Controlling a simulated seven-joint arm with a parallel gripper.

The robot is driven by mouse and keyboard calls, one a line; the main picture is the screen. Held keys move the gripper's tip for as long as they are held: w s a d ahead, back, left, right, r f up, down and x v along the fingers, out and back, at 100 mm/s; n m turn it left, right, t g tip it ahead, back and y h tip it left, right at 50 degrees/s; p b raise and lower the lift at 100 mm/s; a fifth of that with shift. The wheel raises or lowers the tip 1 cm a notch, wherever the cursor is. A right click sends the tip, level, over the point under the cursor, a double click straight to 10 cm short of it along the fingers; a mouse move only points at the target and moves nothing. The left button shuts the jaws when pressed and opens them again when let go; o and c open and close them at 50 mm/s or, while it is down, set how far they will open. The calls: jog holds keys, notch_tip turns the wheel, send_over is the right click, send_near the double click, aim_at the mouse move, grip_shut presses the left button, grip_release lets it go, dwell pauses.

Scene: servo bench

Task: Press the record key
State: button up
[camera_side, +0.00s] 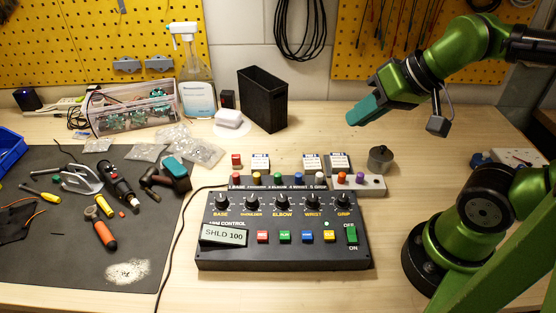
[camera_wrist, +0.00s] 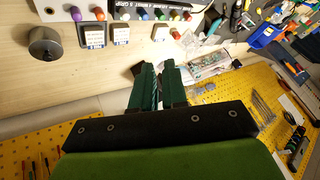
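The black control box (camera_side: 283,255) sits on the bench in the side view. Its front row has a red key (camera_side: 262,236), a green key (camera_side: 284,236), a blue key (camera_side: 307,236) and a yellow key (camera_side: 329,236). The red key's small label seems to read REC. The display (camera_side: 223,235) reads SHLD 100. My gripper (camera_side: 358,115) is high above the bench, behind and right of the box, touching nothing. In the wrist view its fingers (camera_wrist: 158,67) look shut and empty. Only the box's back edge shows there; the front keys are out of view.
A grey strip with coloured knobs (camera_side: 371,186) and a metal weight (camera_side: 380,158) stand behind the box at right. A black bin (camera_side: 263,98) stands farther back. Tools lie on the dark mat (camera_side: 62,223) at left. A black cable runs along the box's left side.

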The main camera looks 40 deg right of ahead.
grip_shut()
dwell(0.9)
dwell(0.4)
